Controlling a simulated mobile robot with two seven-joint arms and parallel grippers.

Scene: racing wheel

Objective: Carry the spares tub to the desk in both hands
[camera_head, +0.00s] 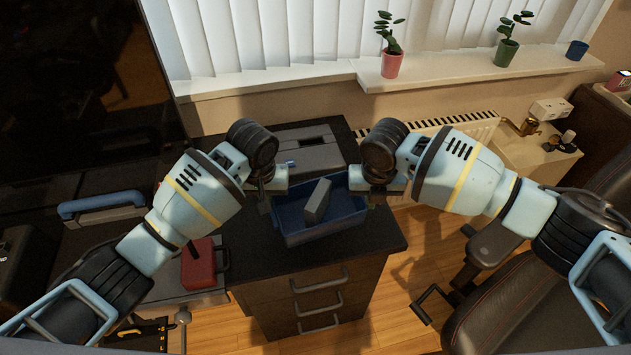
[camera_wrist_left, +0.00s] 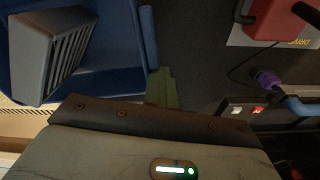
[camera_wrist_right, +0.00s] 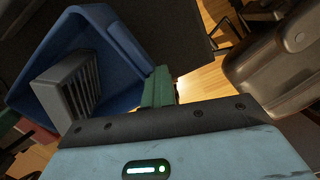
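The spares tub (camera_head: 325,231) is a blue open box over the dark top of a drawer unit. A grey slotted block (camera_head: 316,201) stands tilted inside it. My left gripper (camera_head: 268,197) is at the tub's left side and my right gripper (camera_head: 371,197) at its right side. In the left wrist view the green fingers (camera_wrist_left: 162,88) close together at the rim of the tub (camera_wrist_left: 148,35). In the right wrist view the green fingers (camera_wrist_right: 158,88) meet the rim of the tub (camera_wrist_right: 125,42). I cannot tell whether the tub's base touches the top.
A grey case (camera_head: 305,150) lies behind the tub on the dark desk top (camera_head: 375,240). A red box (camera_head: 199,266) stands at the left front. A dark chair (camera_head: 540,300) is at the right. Potted plants (camera_head: 392,62) stand on the windowsill.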

